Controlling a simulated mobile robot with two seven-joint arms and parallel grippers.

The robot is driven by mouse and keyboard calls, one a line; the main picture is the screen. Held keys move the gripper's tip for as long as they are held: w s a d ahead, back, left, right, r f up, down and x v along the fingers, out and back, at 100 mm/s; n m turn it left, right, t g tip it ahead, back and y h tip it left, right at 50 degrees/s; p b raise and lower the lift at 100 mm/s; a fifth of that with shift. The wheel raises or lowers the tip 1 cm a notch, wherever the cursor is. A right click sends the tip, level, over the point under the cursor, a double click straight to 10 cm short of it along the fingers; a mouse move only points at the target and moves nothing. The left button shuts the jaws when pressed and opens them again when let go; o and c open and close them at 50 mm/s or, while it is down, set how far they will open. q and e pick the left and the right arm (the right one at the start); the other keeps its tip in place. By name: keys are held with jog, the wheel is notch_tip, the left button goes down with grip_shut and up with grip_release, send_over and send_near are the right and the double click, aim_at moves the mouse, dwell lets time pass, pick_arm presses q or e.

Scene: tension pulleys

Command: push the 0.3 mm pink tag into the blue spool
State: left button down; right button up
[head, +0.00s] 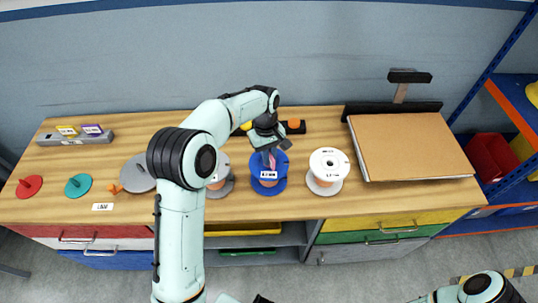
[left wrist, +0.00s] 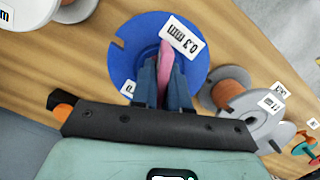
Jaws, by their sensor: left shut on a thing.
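The blue spool (head: 268,181) stands upright on the bench in the middle of the head view, with a white label on its front. In the left wrist view its round blue flange (left wrist: 135,40) fills the upper middle. My left gripper (head: 269,153) is directly over the spool, pointing down, with its fingers shut on the pink tag (left wrist: 165,62). The fingers hide the spool's middle, so I cannot tell how deep the tag sits.
A white spool (head: 328,170) stands to the right and a grey spool (head: 218,180) close to the left. A cardboard-coloured board (head: 410,146) covers the right end.

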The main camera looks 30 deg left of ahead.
pick_arm(q)
jog(key=shift+f, duration=0.1)
jog(key=c, duration=1.1)
grip_release()
jog(key=shift+o, duration=0.2)
notch_tip(320, 180, up, 13)
jog(key=w+a+p, duration=0.1)
jog(key=p, duration=0.1)
jog(key=shift+a, duration=0.3)
pick_arm(e)
jog(key=w+r, duration=0.2)
jog(key=r, duration=0.1)
jog(key=shift+w+r, duration=0.15)
jog(key=shift+w, duration=0.15)
